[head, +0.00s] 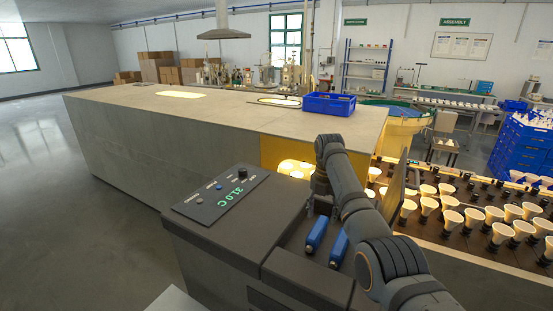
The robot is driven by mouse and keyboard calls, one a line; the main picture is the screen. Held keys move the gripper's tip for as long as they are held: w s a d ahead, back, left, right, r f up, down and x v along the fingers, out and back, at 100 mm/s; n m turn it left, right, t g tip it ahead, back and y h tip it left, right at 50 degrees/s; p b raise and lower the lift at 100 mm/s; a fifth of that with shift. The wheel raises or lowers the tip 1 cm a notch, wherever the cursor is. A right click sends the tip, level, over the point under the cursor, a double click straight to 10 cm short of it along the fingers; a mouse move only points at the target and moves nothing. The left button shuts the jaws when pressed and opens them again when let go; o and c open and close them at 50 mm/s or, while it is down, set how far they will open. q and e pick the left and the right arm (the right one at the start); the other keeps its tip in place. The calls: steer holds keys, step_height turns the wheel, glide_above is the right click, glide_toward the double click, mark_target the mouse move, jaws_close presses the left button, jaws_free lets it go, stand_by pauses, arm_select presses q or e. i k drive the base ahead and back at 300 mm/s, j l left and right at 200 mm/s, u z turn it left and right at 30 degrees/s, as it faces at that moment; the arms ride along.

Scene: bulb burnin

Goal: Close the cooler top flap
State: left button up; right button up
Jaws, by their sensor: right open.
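The cooler (215,228) is a dark grey box in the lower middle of the head view. Its sloped control panel has knobs and a green display reading 31.0 C. A thin upright panel (399,178), apparently the raised top flap, stands at its right side, partly behind my right arm. My right arm comes in from the lower right and bends down over the cooler's top. My right gripper (318,203) is open and points down near the cooler's back edge; its fingertips are small and dark. My left gripper is out of view.
A conveyor with rows of lit white bulbs (472,218) runs at right. Behind is a long grey housing (130,117) with a glowing opening and a blue crate (329,104) on top. Floor at left is clear.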

mark_target(392, 203)
steer(key=k, duration=1.35)
